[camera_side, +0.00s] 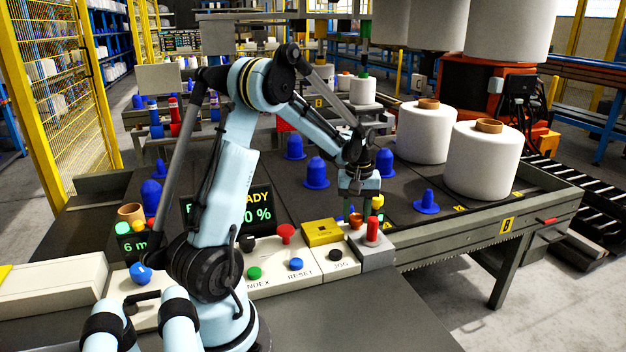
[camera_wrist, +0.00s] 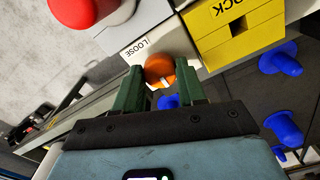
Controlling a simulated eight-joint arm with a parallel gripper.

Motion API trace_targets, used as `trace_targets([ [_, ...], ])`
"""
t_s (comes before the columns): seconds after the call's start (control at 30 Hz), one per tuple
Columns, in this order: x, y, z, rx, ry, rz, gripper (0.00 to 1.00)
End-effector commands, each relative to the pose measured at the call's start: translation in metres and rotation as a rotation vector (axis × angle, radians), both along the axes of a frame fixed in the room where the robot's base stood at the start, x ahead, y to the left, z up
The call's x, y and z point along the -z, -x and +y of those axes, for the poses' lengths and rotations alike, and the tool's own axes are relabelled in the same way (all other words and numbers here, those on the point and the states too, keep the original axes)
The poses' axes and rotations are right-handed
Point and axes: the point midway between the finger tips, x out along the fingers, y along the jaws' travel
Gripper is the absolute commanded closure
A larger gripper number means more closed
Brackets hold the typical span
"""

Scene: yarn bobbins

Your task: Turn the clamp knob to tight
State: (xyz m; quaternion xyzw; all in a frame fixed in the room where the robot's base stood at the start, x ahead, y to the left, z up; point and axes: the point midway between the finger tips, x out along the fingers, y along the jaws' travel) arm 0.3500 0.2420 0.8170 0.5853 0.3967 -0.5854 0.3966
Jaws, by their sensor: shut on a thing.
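The clamp knob (camera_wrist: 160,69) is a round orange knob with a small pale mark, on a pale panel beside the word LOOSE (camera_wrist: 143,48). In the side view the knob (camera_side: 356,222) shows as a small orange-brown spot below my gripper (camera_side: 358,213). In the wrist view my gripper (camera_wrist: 160,78) has its two green fingers on either side of the knob, shut on it. The panel's other label and the exact direction of the mark are too small to tell.
A yellow block (camera_side: 322,232) marked with letters ending in OCK stands left of the knob. A red-topped post (camera_side: 373,230) stands close on the right. Push buttons, including a red mushroom button (camera_side: 286,233), line the front panel. Blue cones (camera_side: 317,172) and white bobbins (camera_side: 483,160) stand behind.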

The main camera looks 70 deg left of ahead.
Motion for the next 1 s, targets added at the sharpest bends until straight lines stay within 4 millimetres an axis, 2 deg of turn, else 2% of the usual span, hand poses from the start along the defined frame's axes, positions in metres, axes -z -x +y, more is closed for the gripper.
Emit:
trace_targets([
  [0.3, 0.000, 0.000, 0.000, -0.005, 0.000, -0.001, 0.91],
  [0.33, 0.000, 0.000, 0.000, -0.005, 0.000, -0.001, 0.59],
  [0.5, 0.000, 0.000, 0.000, -0.004, 0.000, 0.000, 0.35],
  [0.83, -0.003, 0.000, 0.000, -0.002, 0.000, 0.000, 0.35],
  [1.0, -0.020, 0.000, 0.000, -0.002, 0.000, 0.000, 0.35],
])
